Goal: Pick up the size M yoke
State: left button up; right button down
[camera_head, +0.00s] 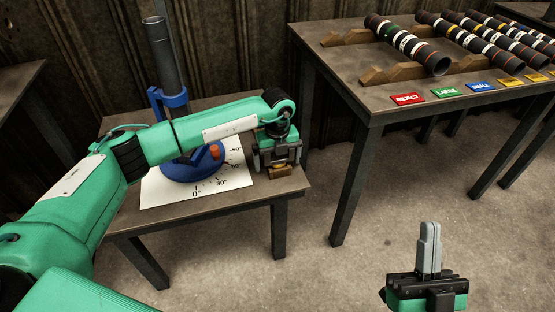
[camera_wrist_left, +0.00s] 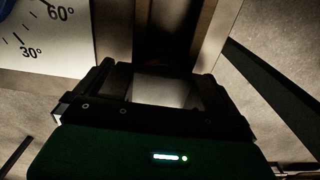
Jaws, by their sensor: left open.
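A small brass-coloured part (camera_head: 281,172) shows at the right edge of the small table, just under my left gripper. It may be the size M yoke, but most of it is hidden and no size mark shows. My left gripper (camera_head: 278,163) is open and points down over this part; I cannot tell whether they touch. In the left wrist view the dark gripper body (camera_wrist_left: 150,100) fills the middle, and the space between the fingers is too dark to make out. My right gripper (camera_head: 430,235) has its fingers together, empty, over the floor.
A blue fixture (camera_head: 190,172) holding an upright grey tube (camera_head: 163,55) stands on a white angle sheet (camera_head: 234,178) on the small table (camera_head: 255,199). A larger table (camera_head: 350,75) at right holds several driveshafts on wooden cradles and coloured labels. Floor lies between the tables.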

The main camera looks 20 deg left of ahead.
pick_arm(q)
jog(key=shift+c, duration=0.2)
jog(key=shift+r, duration=0.1)
jog(key=c, duration=1.4)
